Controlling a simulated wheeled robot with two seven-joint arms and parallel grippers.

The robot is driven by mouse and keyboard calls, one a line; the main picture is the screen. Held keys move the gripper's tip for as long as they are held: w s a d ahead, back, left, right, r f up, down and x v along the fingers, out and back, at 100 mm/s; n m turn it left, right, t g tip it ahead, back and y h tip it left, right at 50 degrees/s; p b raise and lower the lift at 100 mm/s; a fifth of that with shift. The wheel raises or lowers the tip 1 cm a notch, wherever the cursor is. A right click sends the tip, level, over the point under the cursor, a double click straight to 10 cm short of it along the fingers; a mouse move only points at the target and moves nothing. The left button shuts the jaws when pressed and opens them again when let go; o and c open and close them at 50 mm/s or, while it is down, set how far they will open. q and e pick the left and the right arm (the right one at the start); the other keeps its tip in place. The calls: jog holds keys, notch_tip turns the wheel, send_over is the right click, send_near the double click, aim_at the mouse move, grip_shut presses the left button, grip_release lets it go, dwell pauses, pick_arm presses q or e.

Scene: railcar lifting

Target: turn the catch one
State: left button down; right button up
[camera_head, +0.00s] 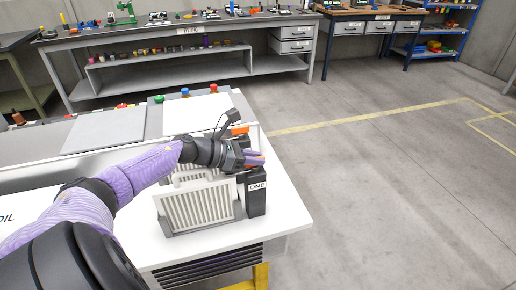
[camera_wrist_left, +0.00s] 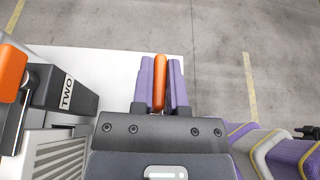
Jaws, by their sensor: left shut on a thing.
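Catch one is a black block (camera_head: 256,199) with the label "ONE", at the right side of a white slatted filter panel (camera_head: 196,208) near the white table's corner. My left gripper (camera_head: 254,158) is above this block. In the left wrist view its purple fingers are shut on an upright orange handle (camera_wrist_left: 159,83). The handle's lower end and its joint with the block are hidden by the gripper. Catch two (camera_wrist_left: 66,92), a black block labelled "TWO" with an orange handle (camera_wrist_left: 12,74), is at the left of the left wrist view. My right gripper is not in view.
The white table (camera_head: 286,212) ends just right of the catch, with open grey floor beyond. A grey plate (camera_head: 105,131) and several coloured knobs lie behind my left arm. A long workbench (camera_head: 190,42) with tools stands farther back.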

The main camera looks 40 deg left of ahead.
pick_arm(q)
jog(key=shift+r, duration=0.1)
jog(key=c, duration=0.6)
grip_release()
jog(key=shift+w, duration=0.1)
jog(key=shift+c, duration=0.2)
jog(key=p+v, duration=0.3)
jog(key=v, duration=0.6)
jog(key=shift+s+a+p, duration=0.25)
jog(key=shift+s+p, duration=0.05)
jog(key=shift+s, duration=0.15)
